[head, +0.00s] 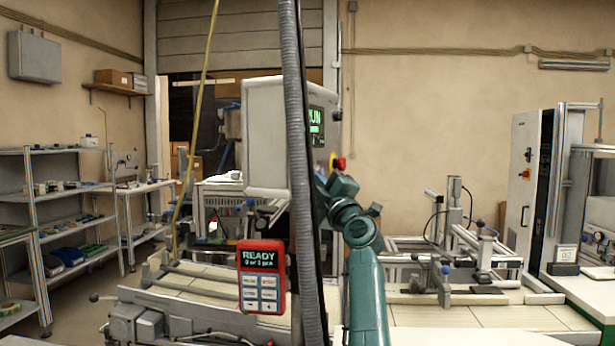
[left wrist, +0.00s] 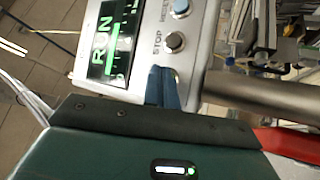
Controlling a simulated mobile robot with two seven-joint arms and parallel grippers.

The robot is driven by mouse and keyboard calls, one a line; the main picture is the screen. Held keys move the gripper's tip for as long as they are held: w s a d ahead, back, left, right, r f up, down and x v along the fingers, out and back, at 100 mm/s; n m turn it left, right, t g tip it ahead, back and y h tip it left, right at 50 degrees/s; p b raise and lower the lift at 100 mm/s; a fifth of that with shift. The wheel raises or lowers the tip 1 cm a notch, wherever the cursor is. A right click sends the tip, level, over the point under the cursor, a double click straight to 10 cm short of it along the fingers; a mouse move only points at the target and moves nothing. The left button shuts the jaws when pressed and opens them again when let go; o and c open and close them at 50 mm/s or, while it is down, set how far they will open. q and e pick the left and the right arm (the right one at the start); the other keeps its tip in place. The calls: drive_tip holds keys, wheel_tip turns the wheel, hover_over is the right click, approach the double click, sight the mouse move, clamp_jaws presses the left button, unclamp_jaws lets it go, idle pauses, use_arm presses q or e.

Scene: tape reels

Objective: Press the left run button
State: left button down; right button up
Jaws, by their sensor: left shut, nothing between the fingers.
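A grey control box (head: 265,138) with a green-lit display (head: 316,122) stands at the middle of the head view. In the left wrist view its panel face shows a display (left wrist: 112,40) reading RUN, a grey button (left wrist: 174,42) beside the word STOP, and a blue-topped button (left wrist: 181,8) at the upper edge. My left gripper (left wrist: 163,70) is shut and empty, its blue fingertips at the panel just below the STOP button. No run button is visible; the fingers cover that part of the panel. I cannot tell whether they touch it. My right gripper is not in view.
A grey corrugated hose (head: 293,150) hangs in front of the control box. A red and yellow knob (head: 338,163) sticks out at its right. A red handset (head: 261,277) reading READY hangs below. A metal-frame rig (head: 455,245) stands at right.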

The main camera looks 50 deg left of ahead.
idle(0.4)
use_arm(q)
drive_tip(key=shift+w+d, duration=0.25)
drive_tip(key=shift+d, duration=0.4)
drive_tip(key=shift+w+d, duration=0.35)
drive_tip(key=shift+d, duration=0.45)
drive_tip(key=shift+w+d, duration=0.3)
drive_tip(key=shift+d, duration=0.45)
drive_tip(key=shift+w+d, duration=0.35)
drive_tip(key=shift+d, duration=0.45)
